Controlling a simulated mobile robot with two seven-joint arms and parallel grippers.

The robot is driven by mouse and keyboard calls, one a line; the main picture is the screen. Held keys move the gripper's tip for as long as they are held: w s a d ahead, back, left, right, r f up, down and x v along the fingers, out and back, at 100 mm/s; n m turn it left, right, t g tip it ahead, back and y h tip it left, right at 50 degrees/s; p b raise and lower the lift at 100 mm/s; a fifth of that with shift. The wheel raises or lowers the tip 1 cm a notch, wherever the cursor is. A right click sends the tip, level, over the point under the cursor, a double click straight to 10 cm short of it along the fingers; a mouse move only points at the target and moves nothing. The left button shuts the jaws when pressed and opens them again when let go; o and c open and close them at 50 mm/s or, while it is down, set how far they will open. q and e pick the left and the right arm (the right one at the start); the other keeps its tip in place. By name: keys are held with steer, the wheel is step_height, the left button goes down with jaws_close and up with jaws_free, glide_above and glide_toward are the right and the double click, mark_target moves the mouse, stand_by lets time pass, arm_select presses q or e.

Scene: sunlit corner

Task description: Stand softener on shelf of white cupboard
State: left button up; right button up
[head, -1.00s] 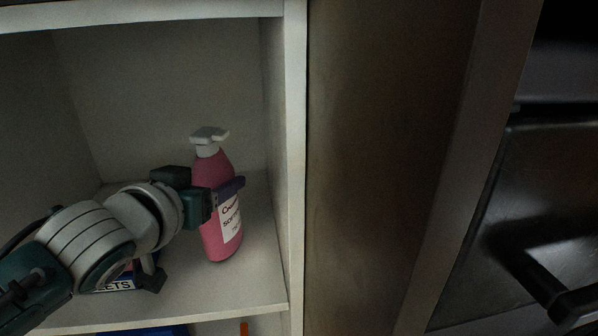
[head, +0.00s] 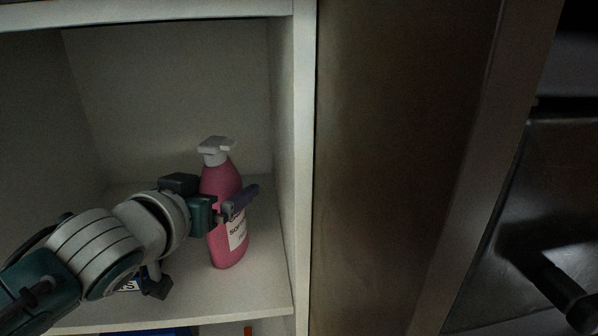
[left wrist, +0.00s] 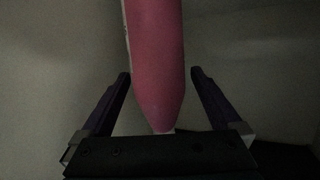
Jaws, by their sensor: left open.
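The softener is a pink bottle (head: 221,184) with a white pump top and a white label. It stands upright on the shelf (head: 212,296) of the white cupboard (head: 303,130), near the right wall. My left gripper (head: 246,203) is at the bottle, with a purple finger across its front. In the left wrist view the bottle (left wrist: 155,60) lies between the two spread fingers (left wrist: 160,85), with a gap on each side. The left gripper is open. The far finger is hidden behind the bottle in the head view. My right gripper is not in view.
Something blue (head: 150,331) shows below the shelf. A dark panel (head: 400,150) and a dark handle (head: 556,283) are at the right.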

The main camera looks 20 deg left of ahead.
arm_select(q)
steer(key=s+d+m+g+h+p, duration=0.1)
steer(key=s+d+g, duration=0.3)
steer(key=s, duration=0.9)
steer(key=s+d+r+m+g+h+p, duration=0.1)
steer(key=s+d+g, duration=0.4)
steer(key=s, duration=0.9)
steer(key=m+g+p, duration=0.1)
steer(key=p, duration=0.1)
steer(key=shift+s+d+m+g+p, duration=0.2)
steer(key=shift+m+g+p, duration=0.1)
steer(key=shift+m+g, duration=0.1)
